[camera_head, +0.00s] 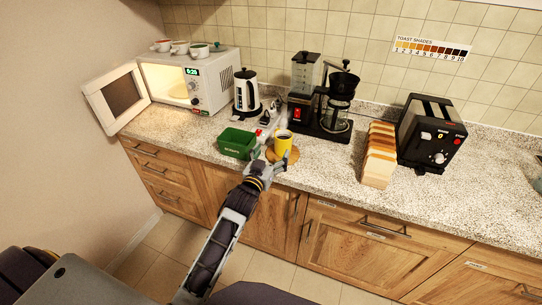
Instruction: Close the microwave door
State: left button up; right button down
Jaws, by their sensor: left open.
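The white microwave (208,85) stands at the left end of the counter, its lit inside showing. Its door (118,97) is swung wide open to the left, with a dark window in a white frame. My left gripper (271,160) is open over the counter's front edge, beside the yellow mug and well to the right of the door. I cannot tell whether it touches the mug. My right gripper is not in view.
A yellow mug (283,143) stands on a round wooden coaster (290,157). A green bin (237,143), kettle (246,92), coffee maker (340,103), bread loaf (379,157) and black toaster (432,132) line the counter. Cups (199,50) sit on the microwave.

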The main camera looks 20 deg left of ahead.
aim_at(117, 96)
jog(key=u, duration=1.3)
